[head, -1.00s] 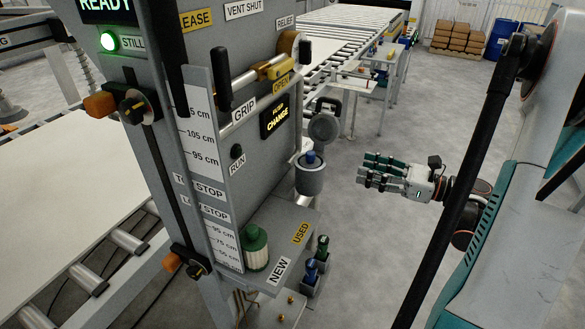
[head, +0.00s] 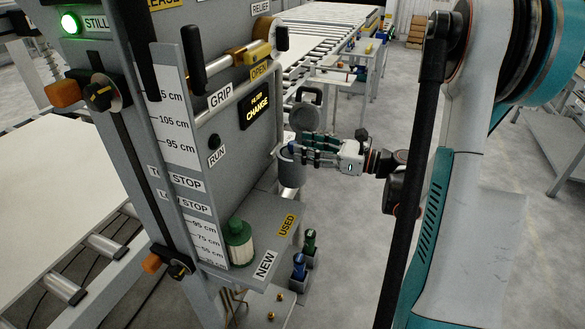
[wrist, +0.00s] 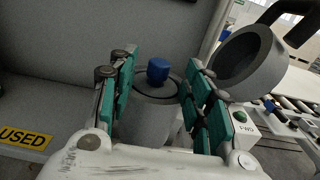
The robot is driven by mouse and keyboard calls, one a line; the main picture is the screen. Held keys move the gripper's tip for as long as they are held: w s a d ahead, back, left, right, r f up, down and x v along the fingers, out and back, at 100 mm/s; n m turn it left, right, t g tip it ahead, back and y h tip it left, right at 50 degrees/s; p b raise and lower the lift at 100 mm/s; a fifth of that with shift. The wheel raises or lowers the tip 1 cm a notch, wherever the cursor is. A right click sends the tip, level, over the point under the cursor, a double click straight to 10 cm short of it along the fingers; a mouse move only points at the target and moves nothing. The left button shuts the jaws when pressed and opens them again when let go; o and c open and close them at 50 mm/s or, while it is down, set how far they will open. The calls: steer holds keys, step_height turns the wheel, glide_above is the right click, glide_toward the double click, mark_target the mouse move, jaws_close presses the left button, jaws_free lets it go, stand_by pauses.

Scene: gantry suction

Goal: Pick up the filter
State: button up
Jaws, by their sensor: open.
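A filter with a blue knob (wrist: 158,70) sits in the round grey housing (wrist: 148,122), only its dark top and knob showing. In the head view the housing (head: 291,172) is on the machine's side, its upper part partly covered by my fingers. My gripper (head: 306,148) is open around the housing's top. In the wrist view its green-padded fingers (wrist: 160,82) stand on either side of the knob, apart from it. Another filter, with a green cap and pale body (head: 240,243), stands upright on the shelf by the NEW label.
The housing's round lid (wrist: 244,62) is swung open beside my right finger. The shelf (head: 262,233) with NEW and USED labels lies below. Small blue-topped (head: 299,263) and green-topped (head: 309,240) items stand beside it.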

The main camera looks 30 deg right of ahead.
steer(key=shift+x, duration=0.9)
jaws_close()
steer(key=shift+r, duration=0.15)
